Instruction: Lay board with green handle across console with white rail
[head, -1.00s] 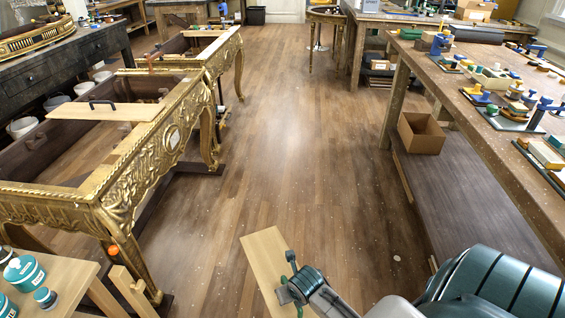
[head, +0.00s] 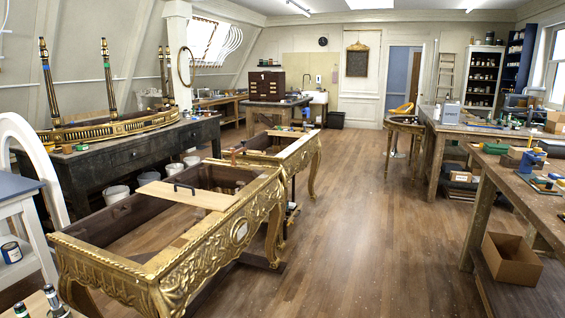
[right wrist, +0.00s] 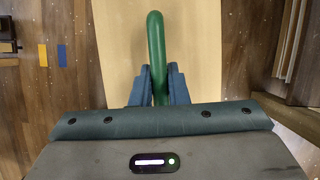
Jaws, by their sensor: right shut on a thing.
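In the right wrist view, my right gripper (right wrist: 159,82) is shut on the green handle (right wrist: 155,35) of a pale wooden board (right wrist: 205,45). The board is over the wood floor; its far end is out of view. The head view shows neither gripper nor this board. There, a near gilt console (head: 205,248) with an open top stands at left centre. A pale board with a black handle (head: 205,197) lies across it. Another gilt console (head: 304,150) stands just behind.
A dark bench (head: 130,152) runs along the left. A workbench (head: 505,180) with tools stands on the right, with a cardboard box (head: 512,262) below it. The wood floor (head: 370,240) between is clear. A white stand with jars is at the left edge.

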